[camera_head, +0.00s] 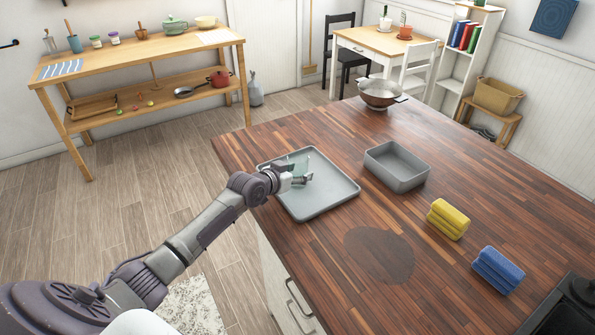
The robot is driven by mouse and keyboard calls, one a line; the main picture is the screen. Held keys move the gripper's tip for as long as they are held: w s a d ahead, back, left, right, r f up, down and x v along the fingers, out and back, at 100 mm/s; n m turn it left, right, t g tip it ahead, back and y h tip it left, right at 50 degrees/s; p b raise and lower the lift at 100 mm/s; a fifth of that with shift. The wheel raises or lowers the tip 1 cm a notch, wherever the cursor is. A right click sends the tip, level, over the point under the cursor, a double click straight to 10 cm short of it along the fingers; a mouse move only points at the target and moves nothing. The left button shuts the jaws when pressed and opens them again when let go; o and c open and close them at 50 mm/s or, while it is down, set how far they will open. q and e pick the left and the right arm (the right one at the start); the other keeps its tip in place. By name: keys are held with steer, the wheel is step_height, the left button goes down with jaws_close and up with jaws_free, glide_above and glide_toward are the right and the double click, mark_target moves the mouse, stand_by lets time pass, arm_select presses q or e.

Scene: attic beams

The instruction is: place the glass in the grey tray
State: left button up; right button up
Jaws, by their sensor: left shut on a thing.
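My left gripper (300,180) reaches in from the left and is over the flat grey tray (322,206) on the wooden counter. It is shut on the glass (296,163), a clear, faintly greenish thing that shows only in part beside the fingers. The glass is over the back left part of the tray. I cannot tell whether it touches the tray floor. The rest of the tray looks empty. My right gripper is not in view.
A deeper grey rectangular bin (397,168) stands empty right of the tray. A metal pot (380,94) is at the back. A yellow sponge (448,219) and a blue sponge (498,270) lie at the right. A dark round patch (379,256) marks the otherwise clear front counter.

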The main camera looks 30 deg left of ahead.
arm_select(q)
steer(key=o, duration=0.9)
steer(key=shift+f, duration=0.15)
steer(key=o, duration=0.5)
steer(key=shift+r, duration=0.25)
steer(key=shift+s, duration=0.3)
steer(key=b+v, duration=0.1)
steer(key=v, duration=1)
steer(key=shift+s+r, duration=0.1)
steer(key=shift+s, duration=0.1)
